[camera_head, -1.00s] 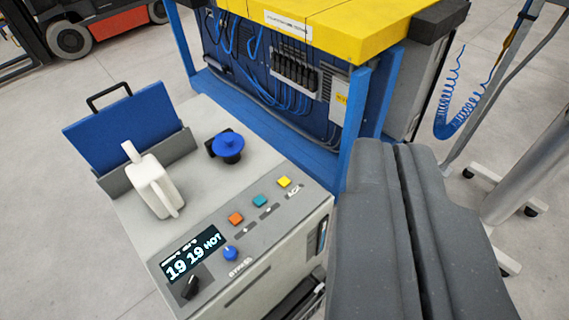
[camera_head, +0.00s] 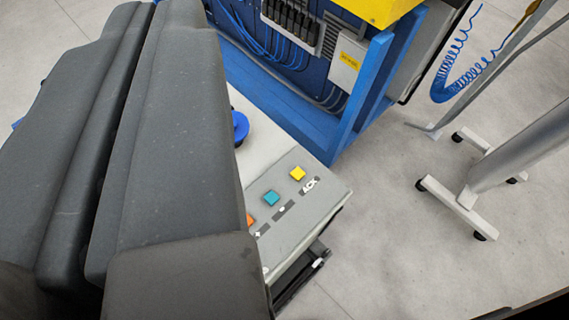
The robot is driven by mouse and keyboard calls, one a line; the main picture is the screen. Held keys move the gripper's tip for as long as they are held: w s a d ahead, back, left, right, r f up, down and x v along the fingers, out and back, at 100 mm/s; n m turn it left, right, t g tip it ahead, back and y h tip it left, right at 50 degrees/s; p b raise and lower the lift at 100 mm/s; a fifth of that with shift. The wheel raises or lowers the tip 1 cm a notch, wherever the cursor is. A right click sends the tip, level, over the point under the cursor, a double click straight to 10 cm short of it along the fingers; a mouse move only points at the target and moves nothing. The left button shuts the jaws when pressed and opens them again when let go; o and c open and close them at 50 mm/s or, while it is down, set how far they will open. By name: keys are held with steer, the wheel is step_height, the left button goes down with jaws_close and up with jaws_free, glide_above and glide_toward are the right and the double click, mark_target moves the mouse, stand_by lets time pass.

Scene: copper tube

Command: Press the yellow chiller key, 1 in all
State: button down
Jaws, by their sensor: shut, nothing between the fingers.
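The yellow key (camera_head: 297,173) is a small square button near the far right corner of the chiller's grey sloping panel (camera_head: 300,215), beside a label that seems to read ACK. It is fully visible. My gripper (camera_head: 150,25) is large and dark grey in the left half of the view, its two fingers shut together with nothing between them. It is left of the yellow key and apart from it in the picture. It hides the panel's left part, including the display.
A teal key (camera_head: 271,198) and a partly hidden orange key (camera_head: 249,220) sit beside the yellow one. A blue knob (camera_head: 240,127) shows behind my gripper. A blue-framed bench (camera_head: 360,95) stands behind. A wheeled stand (camera_head: 455,200) is at right; floor between is clear.

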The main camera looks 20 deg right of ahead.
steer(key=m+g+y+p, duration=0.1)
steer(key=m+g+p, duration=0.1)
steer(key=m+g, duration=0.45)
glide_above(299, 177)
step_height(299, 177, down, 46)
steer(key=shift+f+m, duration=0.15)
steer(key=shift+m, duration=0.2)
steer(key=shift+f+b, duration=1.7)
steer(key=shift+f, duration=2.7)
steer(key=shift+f, duration=0.1)
